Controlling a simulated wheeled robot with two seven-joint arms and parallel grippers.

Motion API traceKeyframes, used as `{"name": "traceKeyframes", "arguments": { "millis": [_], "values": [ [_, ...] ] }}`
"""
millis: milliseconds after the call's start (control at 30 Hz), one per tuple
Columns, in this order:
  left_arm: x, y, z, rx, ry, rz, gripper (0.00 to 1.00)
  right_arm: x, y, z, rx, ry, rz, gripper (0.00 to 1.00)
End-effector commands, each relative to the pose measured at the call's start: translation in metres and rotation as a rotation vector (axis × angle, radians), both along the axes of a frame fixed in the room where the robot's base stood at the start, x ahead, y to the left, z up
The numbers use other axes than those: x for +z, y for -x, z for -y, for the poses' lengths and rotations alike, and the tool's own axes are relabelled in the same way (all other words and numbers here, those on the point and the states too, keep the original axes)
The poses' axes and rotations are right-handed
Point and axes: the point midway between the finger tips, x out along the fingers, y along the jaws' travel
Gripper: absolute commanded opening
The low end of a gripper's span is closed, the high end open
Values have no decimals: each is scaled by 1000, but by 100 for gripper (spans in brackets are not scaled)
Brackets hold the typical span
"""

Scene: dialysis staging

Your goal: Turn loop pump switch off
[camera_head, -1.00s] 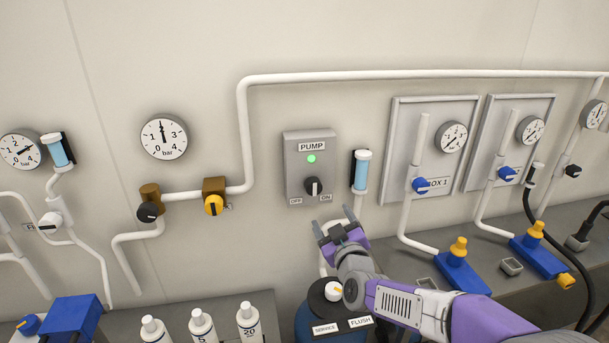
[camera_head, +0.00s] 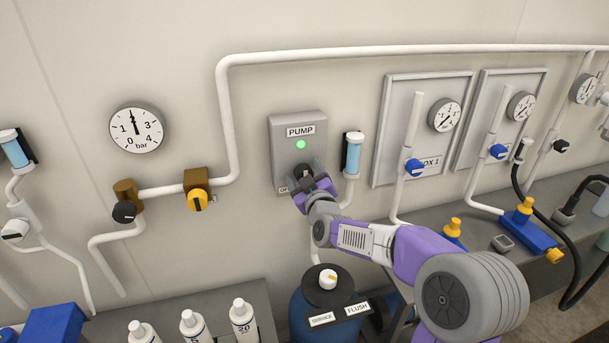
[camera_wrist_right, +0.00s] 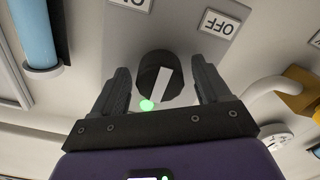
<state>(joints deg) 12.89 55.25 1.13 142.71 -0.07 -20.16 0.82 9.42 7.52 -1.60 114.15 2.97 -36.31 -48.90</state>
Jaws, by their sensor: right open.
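The pump box (camera_head: 298,152) is a grey panel on the wall with a PUMP label and a lit green lamp (camera_head: 301,144). Its black knob (camera_wrist_right: 160,82) shows in the right wrist view with a white pointer mark. My right gripper (camera_head: 306,177) is at the knob in the head view and partly hides it. In the right wrist view the open fingers (camera_wrist_right: 160,88) stand on either side of the knob, with gaps on both sides. The OFF label (camera_wrist_right: 216,24) shows beyond the knob there. My left gripper is not in view.
A blue cylinder (camera_head: 352,155) is mounted right of the box. A white pipe (camera_head: 225,120) runs left of and above it. A yellow-handled valve (camera_head: 197,198) sits at left. A blue tank (camera_head: 327,310) with a FLUSH label stands below.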

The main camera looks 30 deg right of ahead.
Motion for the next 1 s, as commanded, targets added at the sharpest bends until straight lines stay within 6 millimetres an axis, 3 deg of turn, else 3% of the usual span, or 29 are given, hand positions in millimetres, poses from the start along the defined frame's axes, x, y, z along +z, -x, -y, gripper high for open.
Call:
{"name": "traceKeyframes", "arguments": {
  "millis": [233,600,1000],
  "values": [
    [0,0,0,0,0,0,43,0,-1,0,0,0,0,76],
    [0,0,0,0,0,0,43,0,-1,0,0,0,0,21],
    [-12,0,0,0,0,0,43,-2,-1,0,1,-86,23,21]
  ]
}}
